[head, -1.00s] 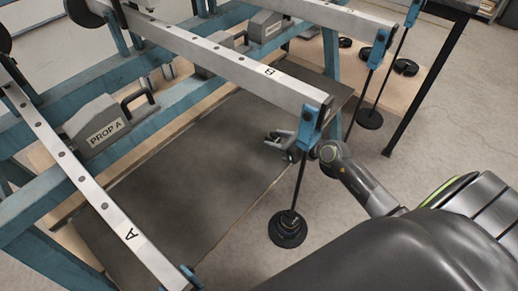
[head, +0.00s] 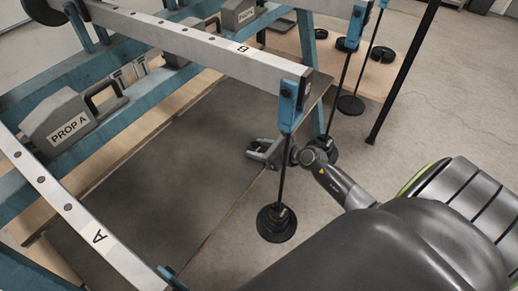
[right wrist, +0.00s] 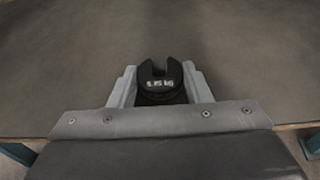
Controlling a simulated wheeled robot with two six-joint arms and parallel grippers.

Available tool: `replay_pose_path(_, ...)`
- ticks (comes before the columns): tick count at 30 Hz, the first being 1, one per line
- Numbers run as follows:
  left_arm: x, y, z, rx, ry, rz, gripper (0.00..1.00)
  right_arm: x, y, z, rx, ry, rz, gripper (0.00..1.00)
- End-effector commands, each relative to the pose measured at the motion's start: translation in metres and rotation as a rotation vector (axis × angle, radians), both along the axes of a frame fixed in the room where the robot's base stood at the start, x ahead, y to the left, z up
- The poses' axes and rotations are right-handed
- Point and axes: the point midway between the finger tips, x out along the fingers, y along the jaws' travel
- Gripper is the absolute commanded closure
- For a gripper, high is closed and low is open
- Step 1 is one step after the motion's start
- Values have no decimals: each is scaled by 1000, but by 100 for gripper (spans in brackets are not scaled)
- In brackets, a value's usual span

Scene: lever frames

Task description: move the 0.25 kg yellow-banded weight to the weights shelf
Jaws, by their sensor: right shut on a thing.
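My right gripper (head: 260,149) is left of lever B's hanger rod in the head view, over the edge of the dark board. In the right wrist view the gripper (right wrist: 160,82) is shut on a small black slotted weight (right wrist: 160,84) with a pale label ending in "kg". The label's digits are blurred and no yellow band can be made out. The weight cannot be made out clearly in the head view. My left gripper is not in view. Which surface is the weights shelf cannot be told.
Lever B (head: 215,52) carries a hanger with stacked black weights (head: 276,222) close to my right arm. Lever A (head: 75,215) is at left. Another hanger weight (head: 350,105) and loose black weights (head: 383,54) are at upper right. The dark board (head: 165,165) is clear.

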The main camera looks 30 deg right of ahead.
Motion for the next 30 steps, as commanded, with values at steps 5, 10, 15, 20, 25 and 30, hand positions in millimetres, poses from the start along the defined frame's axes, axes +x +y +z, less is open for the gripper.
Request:
replay_pose_path(5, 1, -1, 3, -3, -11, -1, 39, 0, 0, -3, 0, 0, 0, 48)
replay_pose_path(10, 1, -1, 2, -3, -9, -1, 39, 0, 0, -3, 0, 0, 0, 34)
replay_pose_path(15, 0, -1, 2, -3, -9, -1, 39, 0, 0, -3, 0, 0, 0, 34)
replay_pose_path(20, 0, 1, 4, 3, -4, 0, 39, -1, -1, 2, 0, 1, 0, 34)
replay_pose_path(25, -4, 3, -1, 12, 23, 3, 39, -28, -12, 13, -4, 4, 1, 34)
replay_pose_path(30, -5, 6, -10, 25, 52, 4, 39, -61, -25, 27, -5, 4, 1, 34)
